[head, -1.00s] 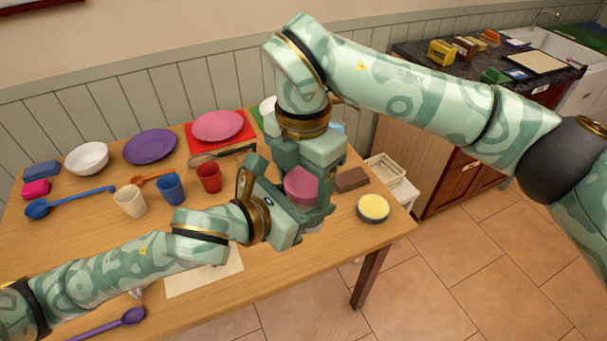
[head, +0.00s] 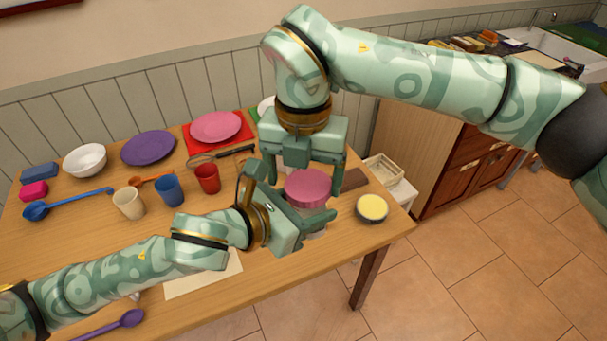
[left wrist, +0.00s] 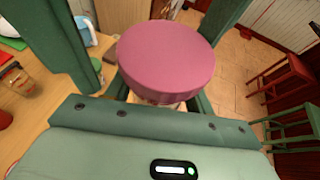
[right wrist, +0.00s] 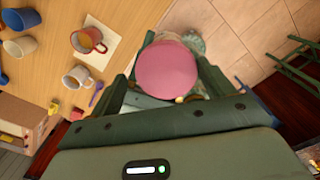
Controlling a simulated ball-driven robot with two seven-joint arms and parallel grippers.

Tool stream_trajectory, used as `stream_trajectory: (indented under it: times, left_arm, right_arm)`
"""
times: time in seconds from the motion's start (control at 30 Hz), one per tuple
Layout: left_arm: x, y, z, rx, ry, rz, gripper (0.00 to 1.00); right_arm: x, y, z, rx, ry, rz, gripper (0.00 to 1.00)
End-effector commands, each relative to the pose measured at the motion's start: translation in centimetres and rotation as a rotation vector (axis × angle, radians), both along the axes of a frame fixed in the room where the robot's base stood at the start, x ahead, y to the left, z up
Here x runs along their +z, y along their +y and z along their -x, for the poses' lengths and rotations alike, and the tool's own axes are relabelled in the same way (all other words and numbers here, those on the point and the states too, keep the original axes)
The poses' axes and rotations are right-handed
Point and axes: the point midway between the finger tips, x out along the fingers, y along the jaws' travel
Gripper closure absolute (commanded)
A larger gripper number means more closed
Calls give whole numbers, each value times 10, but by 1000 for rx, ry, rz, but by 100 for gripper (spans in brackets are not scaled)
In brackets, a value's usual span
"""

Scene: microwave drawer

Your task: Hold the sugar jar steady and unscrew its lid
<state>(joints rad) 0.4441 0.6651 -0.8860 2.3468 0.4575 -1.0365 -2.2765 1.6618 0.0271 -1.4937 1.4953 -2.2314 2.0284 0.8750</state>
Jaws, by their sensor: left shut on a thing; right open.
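The sugar jar's pink round lid (head: 308,187) sits on the jar near the table's right front edge. It also shows in the left wrist view (left wrist: 167,62) and the right wrist view (right wrist: 167,70). The jar body is mostly hidden; a pale strip of it (left wrist: 155,98) shows under the lid. My left gripper (head: 312,214) is shut on the jar body, below the lid. My right gripper (head: 304,178) points down from above and is open, with its fingers on either side of the lid and apart from it.
A round container with a yellow top (head: 372,208) and a brown block (head: 354,179) stand just right of the jar. Red (head: 207,179), blue (head: 169,191) and cream (head: 129,203) cups stand to the left. Plates line the back of the table (head: 60,268).

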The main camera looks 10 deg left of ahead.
Motion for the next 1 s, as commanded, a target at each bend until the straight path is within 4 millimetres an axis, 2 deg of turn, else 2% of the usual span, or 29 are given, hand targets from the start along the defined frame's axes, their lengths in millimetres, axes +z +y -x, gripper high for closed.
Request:
stream_trajectory:
  times: [0.03,0.2,0.37,0.63,0.77,1.0]
  left_arm:
    - [-4,0,0,1,12,-1,100]
    - [-4,1,0,3,10,-3,100]
    - [-3,1,-1,5,7,-4,100]
    - [-2,2,-2,6,4,-4,100]
    - [-2,2,-2,6,4,-4,100]
    - [-2,2,-2,7,3,-4,100]
  right_arm:
    - [11,4,3,15,-1,-11,14]
    - [35,4,4,12,2,-7,14]
    - [44,3,3,-5,6,-3,17]
    - [70,0,-2,-436,24,49,17]
    - [64,-2,-2,-505,31,59,17]
    - [24,-4,0,-504,32,59,17]
